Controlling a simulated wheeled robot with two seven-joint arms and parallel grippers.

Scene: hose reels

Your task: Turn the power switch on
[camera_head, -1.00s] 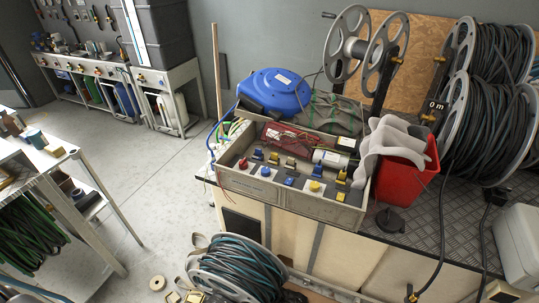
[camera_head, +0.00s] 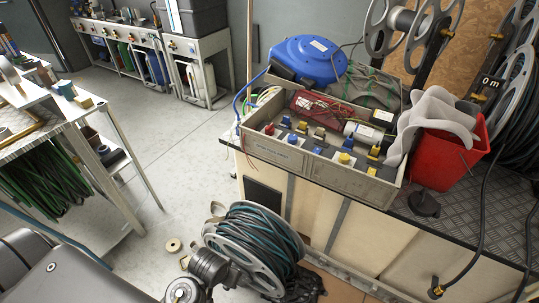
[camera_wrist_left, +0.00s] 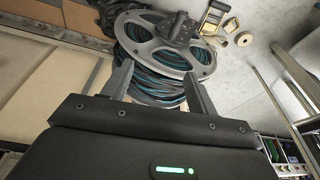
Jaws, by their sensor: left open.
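An open grey box (camera_head: 375,190) with a row of coloured plugs and knobs stands on the workbench. A red knob (camera_head: 269,129) is at its left end, with blue ones and yellow ones further right. I cannot tell which part is the power switch. My left gripper (camera_wrist_left: 158,88) is open and empty in the left wrist view, its fingers pointing toward the hose reel on the floor. I cannot tell whether it touches the reel. The box does not show in that view. My right gripper is not in view.
A hose reel (camera_head: 253,240) stands on the floor before the bench. A red bucket (camera_head: 450,158) is right of the box and a blue reel (camera_head: 308,60) behind it. A metal shelf (camera_head: 125,160) is at the left. Open floor lies between shelf and bench.

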